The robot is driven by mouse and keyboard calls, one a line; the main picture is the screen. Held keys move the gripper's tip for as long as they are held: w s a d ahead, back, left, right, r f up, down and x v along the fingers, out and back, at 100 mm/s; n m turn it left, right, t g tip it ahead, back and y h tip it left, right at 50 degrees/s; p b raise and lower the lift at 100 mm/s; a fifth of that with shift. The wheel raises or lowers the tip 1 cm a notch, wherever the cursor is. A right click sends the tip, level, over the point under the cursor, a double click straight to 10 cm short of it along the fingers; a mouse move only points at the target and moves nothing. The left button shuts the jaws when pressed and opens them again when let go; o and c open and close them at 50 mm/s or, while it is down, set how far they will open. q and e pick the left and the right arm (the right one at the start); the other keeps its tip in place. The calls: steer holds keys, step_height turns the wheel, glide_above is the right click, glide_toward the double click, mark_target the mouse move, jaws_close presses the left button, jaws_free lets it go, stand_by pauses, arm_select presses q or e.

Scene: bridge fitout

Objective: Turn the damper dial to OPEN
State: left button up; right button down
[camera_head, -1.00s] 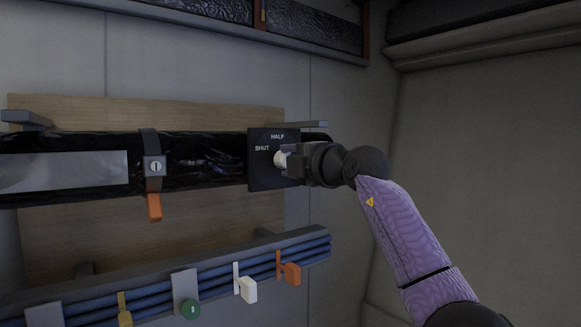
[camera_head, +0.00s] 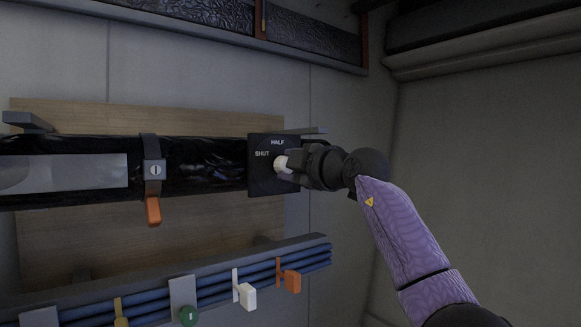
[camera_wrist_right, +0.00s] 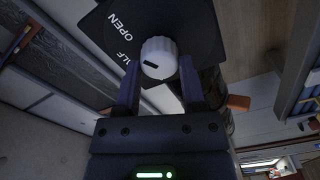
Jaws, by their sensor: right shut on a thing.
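The damper dial is a black square plate (camera_head: 262,181) with a white round knob (camera_head: 281,164), at the right end of a dark duct. SHUT and HALF are readable on the plate in the head view; the right side is hidden by my gripper. In the right wrist view, OPEN and part of HALF show on the plate (camera_wrist_right: 185,18), and the knob (camera_wrist_right: 160,51) has a short black mark near the HALF side. My right gripper (camera_head: 292,163) is shut on the knob, its two fingers (camera_wrist_right: 160,80) on either side. My left gripper is out of view.
A strap with an orange tab (camera_head: 153,211) crosses the duct (camera_head: 210,160) left of the dial. Below runs a blue cable bundle (camera_head: 215,287) with white, orange and green tags. A shelf ledge (camera_head: 230,37) is above. The wall (camera_head: 480,180) at right is bare.

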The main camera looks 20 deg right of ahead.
steer(key=shift+c, duration=0.9)
jaws_free()
steer(key=shift+d, duration=0.1)
steer(key=b+v, duration=0.2)
steer(key=f+b+v, duration=0.1)
steer(key=b+v, duration=0.1)
steer(key=shift+s+b, duration=0.1)
steer(key=shift+b, duration=0.25)
steer(key=b, duration=0.2)
glide_toward(288, 170)
steer(key=s, duration=0.1)
steer(key=shift+d+r, duration=0.15)
steer(key=shift+r, duration=0.35)
